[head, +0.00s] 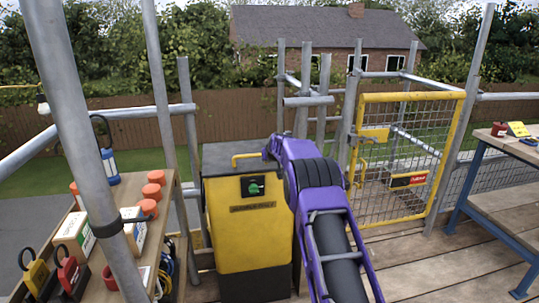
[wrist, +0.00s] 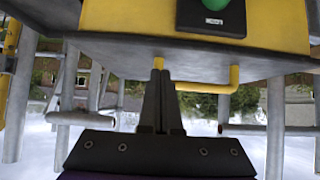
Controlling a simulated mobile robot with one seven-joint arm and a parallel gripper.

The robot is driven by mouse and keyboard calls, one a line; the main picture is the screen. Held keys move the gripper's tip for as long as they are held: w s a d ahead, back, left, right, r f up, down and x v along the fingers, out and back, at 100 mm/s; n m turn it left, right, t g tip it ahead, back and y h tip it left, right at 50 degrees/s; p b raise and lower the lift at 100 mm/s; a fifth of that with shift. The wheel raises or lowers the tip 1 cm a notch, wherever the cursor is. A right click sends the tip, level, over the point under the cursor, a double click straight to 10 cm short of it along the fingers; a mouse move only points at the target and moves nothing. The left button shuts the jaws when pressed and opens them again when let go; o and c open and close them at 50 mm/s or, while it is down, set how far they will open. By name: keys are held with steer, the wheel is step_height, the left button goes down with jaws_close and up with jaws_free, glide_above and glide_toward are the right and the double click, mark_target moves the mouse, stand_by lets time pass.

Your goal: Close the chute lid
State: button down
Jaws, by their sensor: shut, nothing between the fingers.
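The chute is a yellow box (head: 246,225) with a black base, standing in the middle of the head view. Its dark grey lid (head: 226,152) lies about level across the top; I cannot tell whether it is fully seated. A yellow bar handle (head: 250,156) stands on the lid, and its right end is hidden by my purple arm. In the wrist view, which is upside down, the handle (wrist: 205,87) runs behind my gripper (wrist: 158,74). My gripper is shut and empty, with its fingertips close to one handle leg. I cannot tell whether they touch.
A green knob (head: 254,188) sits on the chute's front panel. A wooden bench (head: 110,245) with tools and orange-capped items is at left. A yellow mesh gate (head: 408,155) stands right of the chute, and a blue-framed workbench (head: 470,190) at far right. Grey scaffold poles surround the deck.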

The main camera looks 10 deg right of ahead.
steer(key=shift+s+f, duration=0.15)
steer(key=shift+f, duration=0.8)
